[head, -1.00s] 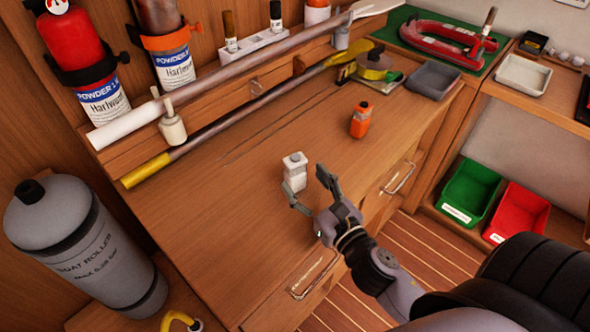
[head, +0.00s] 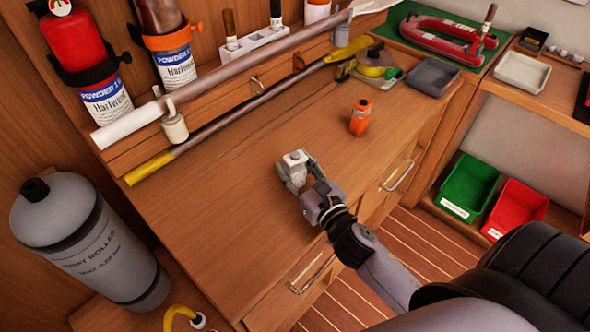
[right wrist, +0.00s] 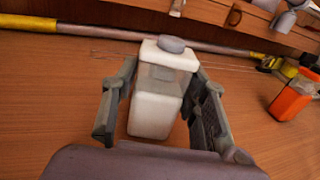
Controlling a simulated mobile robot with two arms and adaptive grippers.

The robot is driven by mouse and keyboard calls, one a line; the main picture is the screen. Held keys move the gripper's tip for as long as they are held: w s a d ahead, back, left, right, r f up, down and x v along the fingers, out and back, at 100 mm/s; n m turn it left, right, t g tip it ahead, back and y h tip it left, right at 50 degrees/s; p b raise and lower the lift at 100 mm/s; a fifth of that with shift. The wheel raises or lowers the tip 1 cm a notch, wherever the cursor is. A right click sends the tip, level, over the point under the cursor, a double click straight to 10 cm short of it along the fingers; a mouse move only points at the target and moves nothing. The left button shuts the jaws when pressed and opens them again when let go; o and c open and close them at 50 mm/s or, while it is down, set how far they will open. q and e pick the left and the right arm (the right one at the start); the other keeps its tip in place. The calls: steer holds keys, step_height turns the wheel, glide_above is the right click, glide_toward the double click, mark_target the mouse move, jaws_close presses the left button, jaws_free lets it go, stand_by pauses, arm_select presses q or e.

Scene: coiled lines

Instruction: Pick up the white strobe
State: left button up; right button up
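The white strobe (head: 294,161), a small white box-shaped unit with a grey cap, stands upright on the wooden worktop. My right gripper (head: 299,172) has its fingers on either side of it, partly hiding it in the head view. In the right wrist view, the strobe (right wrist: 160,95) stands between the two fingers of the gripper (right wrist: 164,92). Narrow gaps show beside its lower body; contact near the fingertips is unclear. My left gripper is not in view.
An orange bottle (head: 360,117) stands to the right on the worktop (head: 225,205). A long pole with yellow ends (head: 228,115) lies behind. A grey cylinder (head: 90,240) stands at left. Green (head: 468,188) and red (head: 517,210) bins sit at right. The worktop left of the strobe is clear.

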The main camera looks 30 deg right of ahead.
steer(key=c, duration=0.7)
steer(key=shift+r, duration=0.15)
steer(key=shift+c, duration=0.2)
